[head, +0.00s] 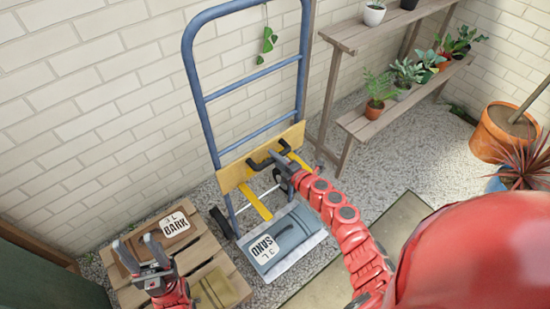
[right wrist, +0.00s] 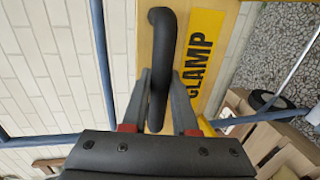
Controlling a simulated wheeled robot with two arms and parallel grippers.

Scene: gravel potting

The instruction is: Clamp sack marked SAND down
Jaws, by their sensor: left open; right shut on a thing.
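The sack marked SAND (head: 290,231) is grey-blue with a white label and lies flat at the foot of the blue hand truck (head: 198,92). Above it, a wooden clamp board (head: 236,177) with yellow bars (head: 256,202) crosses the truck's frame. My right gripper (head: 277,163) is shut on the black clamp handle (right wrist: 163,28) on that board. A yellow CLAMP label (right wrist: 204,52) shows beside the handle in the right wrist view. The board is apart from and above the sack. My left gripper (head: 139,244) is open and empty, over the pallet.
A slatted wooden pallet (head: 226,264) at lower left bears a sack marked BARK (head: 170,228) and an olive sack (head: 218,289). A plant shelf (head: 382,122) stands at right on gravel. A brick wall (head: 90,95) is behind. Potted plants stand at far right.

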